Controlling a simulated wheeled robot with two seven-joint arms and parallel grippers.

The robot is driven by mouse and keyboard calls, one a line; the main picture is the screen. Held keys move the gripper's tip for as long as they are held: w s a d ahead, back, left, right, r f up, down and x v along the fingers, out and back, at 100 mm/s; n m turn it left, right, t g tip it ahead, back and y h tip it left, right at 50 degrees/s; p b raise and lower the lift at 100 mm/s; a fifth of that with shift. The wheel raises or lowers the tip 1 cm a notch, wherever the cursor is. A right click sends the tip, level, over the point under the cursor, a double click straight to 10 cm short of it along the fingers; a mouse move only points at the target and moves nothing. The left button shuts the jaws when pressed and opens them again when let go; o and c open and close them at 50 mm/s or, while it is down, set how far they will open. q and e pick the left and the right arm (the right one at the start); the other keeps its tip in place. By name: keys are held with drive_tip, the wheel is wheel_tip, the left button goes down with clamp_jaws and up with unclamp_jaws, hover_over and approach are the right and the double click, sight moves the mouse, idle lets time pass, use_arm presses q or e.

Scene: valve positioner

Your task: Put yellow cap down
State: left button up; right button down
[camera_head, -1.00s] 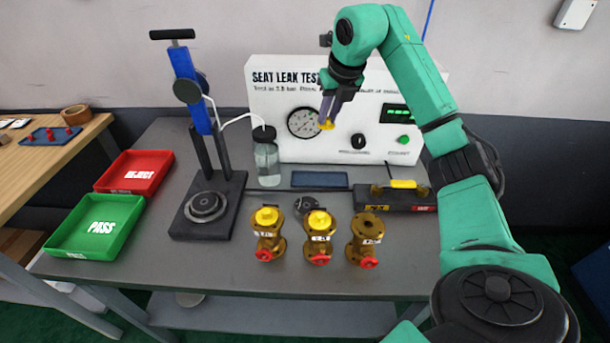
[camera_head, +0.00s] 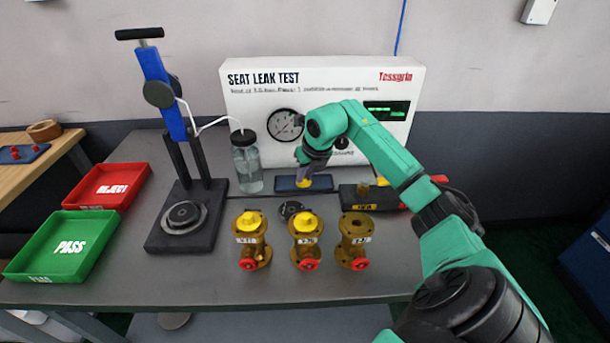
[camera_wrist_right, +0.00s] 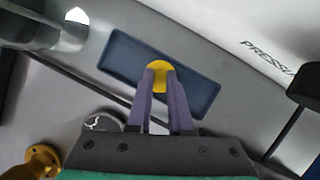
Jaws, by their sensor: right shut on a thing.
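The yellow cap (camera_head: 303,184) is between the fingertips of my right gripper (camera_head: 304,175), which is shut on it. It is over the blue rectangular mat (camera_head: 322,183) in front of the test panel. In the right wrist view the yellow cap (camera_wrist_right: 160,76) sits at the tips of the purple-grey fingers, over the middle of the blue mat (camera_wrist_right: 196,98). I cannot tell whether the cap touches the mat. My left gripper is in neither view.
Three brass valves stand in front: left (camera_head: 251,240) and middle (camera_head: 305,240) have yellow caps on top, right (camera_head: 356,240) has an open top. A bottle (camera_head: 246,165) is left of the mat. A black block (camera_head: 364,198) is right. Green (camera_head: 62,278) and red (camera_head: 95,205) trays lie left.

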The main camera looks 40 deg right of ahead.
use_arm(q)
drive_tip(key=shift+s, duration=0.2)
use_arm(e)
drive_tip(key=shift+f, duration=0.1)
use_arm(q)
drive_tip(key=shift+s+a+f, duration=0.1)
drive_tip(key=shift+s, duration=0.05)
use_arm(e)
drive_tip(key=c, duration=0.8)
unclamp_jaws()
drive_tip(key=shift+c, duration=0.2)
drive_tip(key=shift+r, duration=0.2)
drive_tip(key=v, duration=1.2)
